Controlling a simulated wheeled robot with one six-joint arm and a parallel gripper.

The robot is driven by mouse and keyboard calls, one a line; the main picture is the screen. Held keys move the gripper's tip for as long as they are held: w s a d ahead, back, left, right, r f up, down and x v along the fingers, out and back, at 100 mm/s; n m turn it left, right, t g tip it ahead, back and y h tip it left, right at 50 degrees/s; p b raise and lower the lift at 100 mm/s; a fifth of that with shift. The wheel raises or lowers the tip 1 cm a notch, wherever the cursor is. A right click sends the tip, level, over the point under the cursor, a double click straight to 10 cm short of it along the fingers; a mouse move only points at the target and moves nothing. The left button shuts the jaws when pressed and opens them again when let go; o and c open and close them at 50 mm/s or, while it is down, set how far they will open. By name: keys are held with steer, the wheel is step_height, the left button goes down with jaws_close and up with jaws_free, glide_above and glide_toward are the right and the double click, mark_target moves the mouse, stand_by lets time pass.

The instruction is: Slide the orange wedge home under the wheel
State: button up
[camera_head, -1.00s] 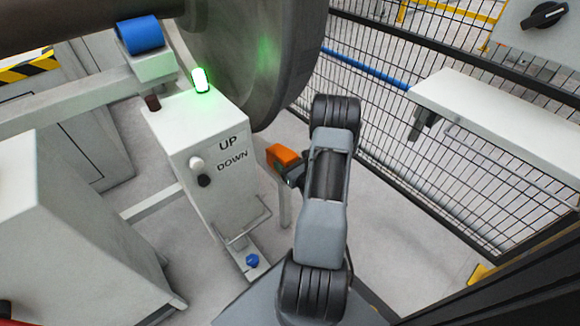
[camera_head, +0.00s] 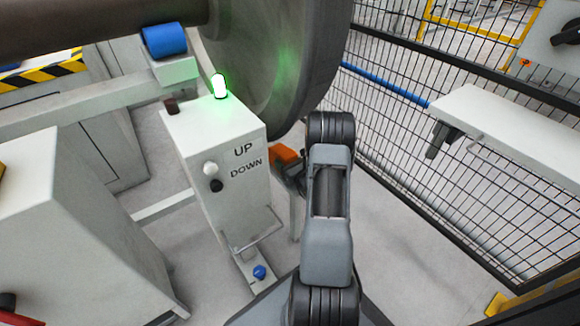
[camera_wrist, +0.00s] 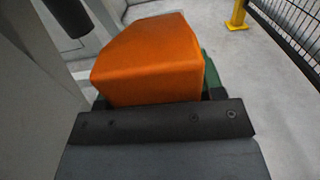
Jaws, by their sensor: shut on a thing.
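The orange wedge (camera_head: 286,155) shows in the head view just right of the UP/DOWN box, partly hidden by the box and my arm. In the wrist view the wedge (camera_wrist: 150,62) fills the middle, above the dark gripper body. My gripper (camera_head: 297,174) is shut on the wedge and holds it off the floor. In the wrist view my gripper (camera_wrist: 155,103) shows at the near end of the wedge. The large grey wheel (camera_head: 275,60) stands behind and above the wedge in the head view. Its lowest part is hidden behind the box, so I cannot tell whether wedge and wheel touch.
The white UP/DOWN box (camera_head: 215,150) with a lit green lamp (camera_head: 219,86) stands close left of the wedge. A mesh fence (camera_head: 450,170) and a white shelf (camera_head: 510,130) are at the right. Bare floor (camera_head: 420,270) lies between my arm and the fence.

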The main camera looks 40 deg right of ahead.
steer(key=shift+w+d+b, duration=0.15)
steer(key=shift+w+b, duration=0.7)
steer(key=shift+w, duration=1.9)
steer(key=o, duration=1.3)
steer(key=shift+s+f, duration=0.1)
steer(key=s+p, duration=0.1)
steer(key=s, duration=0.3)
steer(key=s+p, duration=0.1)
steer(key=s, duration=0.4)
steer(key=s+p, duration=0.2)
steer(key=s, duration=0.2)
steer(key=shift+s+a, duration=0.15)
steer(key=shift+a, duration=0.2)
steer(key=shift+s, duration=0.1)
